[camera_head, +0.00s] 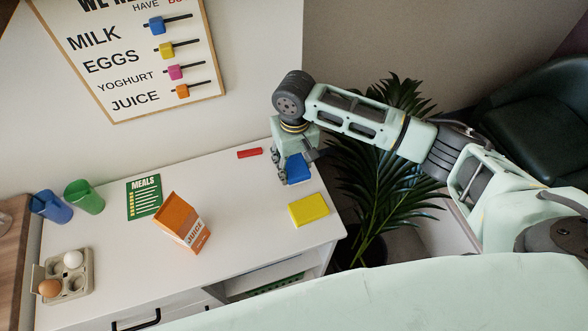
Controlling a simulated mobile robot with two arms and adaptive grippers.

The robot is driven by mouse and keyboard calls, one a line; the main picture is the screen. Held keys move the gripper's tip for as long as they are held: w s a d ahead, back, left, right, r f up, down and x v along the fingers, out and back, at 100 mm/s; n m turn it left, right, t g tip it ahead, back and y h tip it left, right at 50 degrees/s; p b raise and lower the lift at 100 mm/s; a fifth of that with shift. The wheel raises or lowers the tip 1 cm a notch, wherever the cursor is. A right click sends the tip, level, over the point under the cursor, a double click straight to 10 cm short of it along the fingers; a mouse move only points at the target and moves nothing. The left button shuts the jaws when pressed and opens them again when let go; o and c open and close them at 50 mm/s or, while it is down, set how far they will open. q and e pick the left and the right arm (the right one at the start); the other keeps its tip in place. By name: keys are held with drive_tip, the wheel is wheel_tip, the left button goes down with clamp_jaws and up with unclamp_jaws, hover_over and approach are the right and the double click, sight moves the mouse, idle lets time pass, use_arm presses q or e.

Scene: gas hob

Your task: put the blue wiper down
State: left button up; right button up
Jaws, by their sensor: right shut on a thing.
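The blue wiper (297,170) is a small blue block at the right part of the white counter, near its back right. My right gripper (295,174) reaches down over it and is shut on it, with fingers at its sides. The fingers hide part of the wiper. I cannot tell whether its underside touches the counter. My left gripper is not in view.
On the white counter (240,240) a yellow block (309,209) lies just in front of the wiper. A red block (250,153) lies to its left. A tilted juice carton (182,222), green booklet (144,197), cups (84,197) and egg tray (75,283) are farther left. A plant (385,170) stands right.

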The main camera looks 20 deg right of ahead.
sight(295, 165)
wheel_tip(295, 165, down, 3)
drive_tip(key=shift+s+p, duration=0.1)
drive_tip(key=shift+p, duration=0.3)
drive_tip(key=shift+f, duration=0.55)
drive_tip(key=o, duration=1)
drive_tip(key=shift+f, duration=0.1)
wheel_tip(295, 165, up, 12)
drive_tip(key=shift+r+b, duration=0.15)
drive_tip(key=shift+b, duration=0.45)
